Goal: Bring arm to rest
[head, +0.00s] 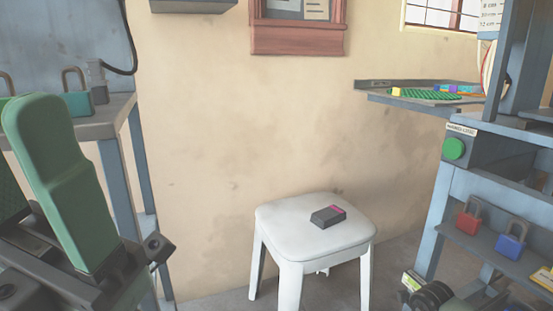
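No gripper fingers show clearly in the head view, so I cannot see what either gripper is doing. A large green rounded part (65,180) on a dark bracket fills the left foreground and hides part of the left bench. It looks like an arm link, but I cannot be sure. Dark rounded parts (432,296) show at the bottom edge on the right; I cannot tell what they are.
A white stool (290,225) carries a dark box (327,217) with a pink stripe. A tray (380,98) holds a green plate (425,94).

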